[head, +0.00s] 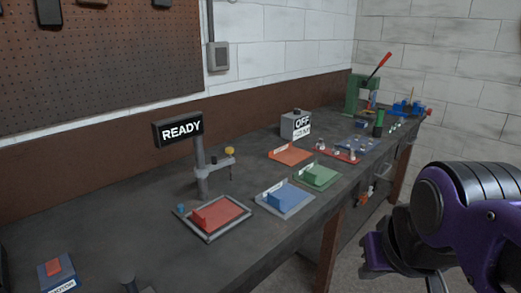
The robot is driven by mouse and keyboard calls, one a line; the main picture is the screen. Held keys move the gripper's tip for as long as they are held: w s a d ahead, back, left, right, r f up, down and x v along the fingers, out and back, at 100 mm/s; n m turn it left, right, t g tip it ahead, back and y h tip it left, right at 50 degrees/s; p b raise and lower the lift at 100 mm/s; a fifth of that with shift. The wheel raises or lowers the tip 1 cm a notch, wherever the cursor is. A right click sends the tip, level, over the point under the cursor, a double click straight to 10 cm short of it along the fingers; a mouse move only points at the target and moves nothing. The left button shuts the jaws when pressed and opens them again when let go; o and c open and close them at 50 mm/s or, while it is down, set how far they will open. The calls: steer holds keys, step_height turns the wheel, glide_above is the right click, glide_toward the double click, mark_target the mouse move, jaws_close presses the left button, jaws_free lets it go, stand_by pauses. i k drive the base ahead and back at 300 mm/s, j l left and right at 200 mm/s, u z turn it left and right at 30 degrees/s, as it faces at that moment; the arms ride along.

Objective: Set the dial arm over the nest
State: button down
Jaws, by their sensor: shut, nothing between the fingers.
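A grey post (200,168) stands on the dark bench, and a short dial arm (216,164) reaches right from it. A yellow-topped dial (229,151) sits at the arm's free end, with a thin stem below it. The nest, a red block on a red plate with a grey rim (238,229), lies in front of the post. The arm's tip appears behind the nest, not over it. My gripper (385,250) is at the lower right, beyond the bench's front edge, far from the dial arm. It is shut and empty; its tips are hard to make out.
Blue (284,198), green (316,177) and orange (290,154) trays lie to the right. An OFF box (295,125) stands behind them. A green press (357,95) is at the far end.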

mark_target(215, 165)
steer(key=i+l+u, duration=0.3)
steer(key=i+l, duration=0.25)
steer(key=i+l+u, duration=0.3)
steer(key=i+l, duration=0.2)
steer(key=l, duration=0.2)
steer(key=k+j, duration=0.1)
steer(key=j, duration=0.2)
steer(key=i+l, duration=0.15)
steer(key=l, duration=0.15)
